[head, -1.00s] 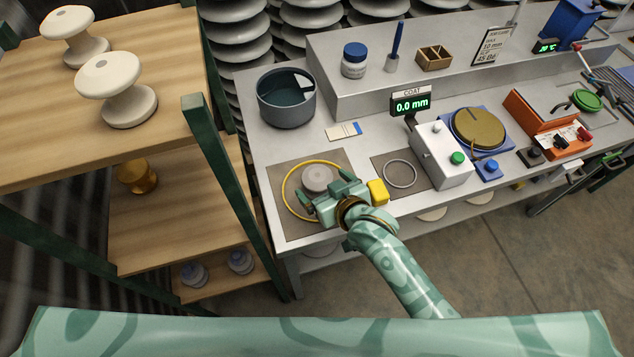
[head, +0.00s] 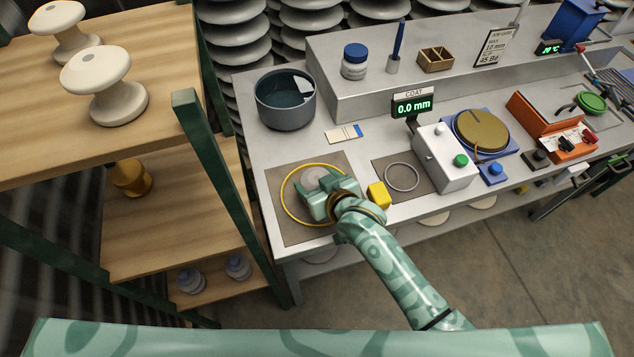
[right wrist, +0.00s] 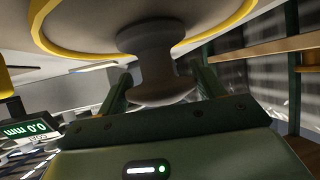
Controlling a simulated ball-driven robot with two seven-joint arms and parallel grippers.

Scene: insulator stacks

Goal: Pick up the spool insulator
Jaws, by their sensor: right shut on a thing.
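The spool insulator (head: 315,174) is grey and stands inside a yellow ring (head: 284,184) on the brown mat (head: 281,231) at the bench's left front. In the right wrist view, its narrow waist (right wrist: 154,58) shows between my two fingers, with a wider end near the palm. My right gripper (head: 321,187) is shut on the spool and hides part of it in the head view. I see no clear gap between spool and mat. My left gripper is not in view.
A yellow block (head: 379,196) sits just right of my gripper. A dark pot (head: 286,112) stands behind the mat. A white box with a green button (head: 445,158) and a coat display (head: 414,105) stand to the right. A shelf with white spools (head: 105,85) is at left.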

